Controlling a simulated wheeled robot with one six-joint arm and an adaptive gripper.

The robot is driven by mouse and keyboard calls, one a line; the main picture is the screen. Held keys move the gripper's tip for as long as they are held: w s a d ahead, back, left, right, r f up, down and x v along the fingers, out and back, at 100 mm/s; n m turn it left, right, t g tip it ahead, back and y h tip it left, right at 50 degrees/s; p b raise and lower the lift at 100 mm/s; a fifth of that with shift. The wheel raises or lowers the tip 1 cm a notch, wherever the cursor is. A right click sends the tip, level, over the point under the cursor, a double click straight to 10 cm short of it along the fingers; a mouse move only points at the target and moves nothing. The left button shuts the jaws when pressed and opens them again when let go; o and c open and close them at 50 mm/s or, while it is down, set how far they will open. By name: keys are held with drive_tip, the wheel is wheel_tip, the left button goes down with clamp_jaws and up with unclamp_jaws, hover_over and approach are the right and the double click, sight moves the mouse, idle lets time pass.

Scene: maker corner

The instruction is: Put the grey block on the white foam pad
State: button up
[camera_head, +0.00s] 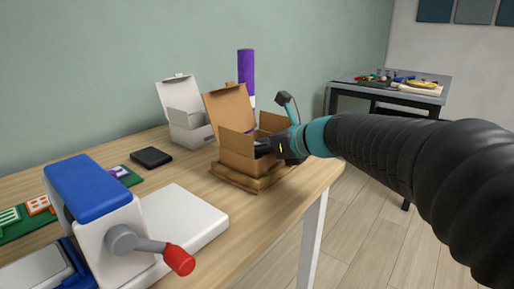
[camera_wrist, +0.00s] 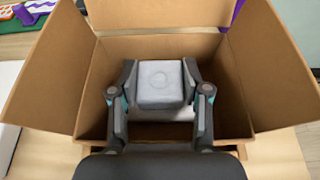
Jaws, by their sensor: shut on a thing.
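The grey block (camera_wrist: 160,78) is gripped between the two fingers of my gripper (camera_wrist: 160,92) in the wrist view. Block and fingers are within the open cardboard box (camera_wrist: 240,92); whether the block touches the box floor I cannot tell. A paler grey band shows just below the block; what it is I cannot tell. In the head view my gripper (camera_head: 268,147) reaches into the box (camera_head: 238,158), which hides the block. A flat white slab (camera_head: 190,222), which looks like the foam pad, lies on the table, apart from the box.
The box stands on a wooden board (camera_head: 228,181) near the table's right edge. A white open box (camera_head: 186,120) and a purple roll (camera_head: 246,70) stand behind. A black case (camera_head: 151,157) lies left. A blue-and-white machine (camera_head: 95,210) with a red-knobbed handle stands beside the slab.

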drive_tip(key=shift+f, duration=0.8)
drive_tip(key=o, duration=1.1)
drive_tip(key=shift+f, duration=0.1)
drive_tip(key=shift+o, duration=0.2)
drive_tip(key=shift+r, duration=0.25)
drive_tip(key=r+p+v, duration=0.1)
drive_tip(key=v, duration=1.1)
drive_tip(key=shift+r+p, duration=0.3)
drive_tip(key=shift+w, duration=0.1)
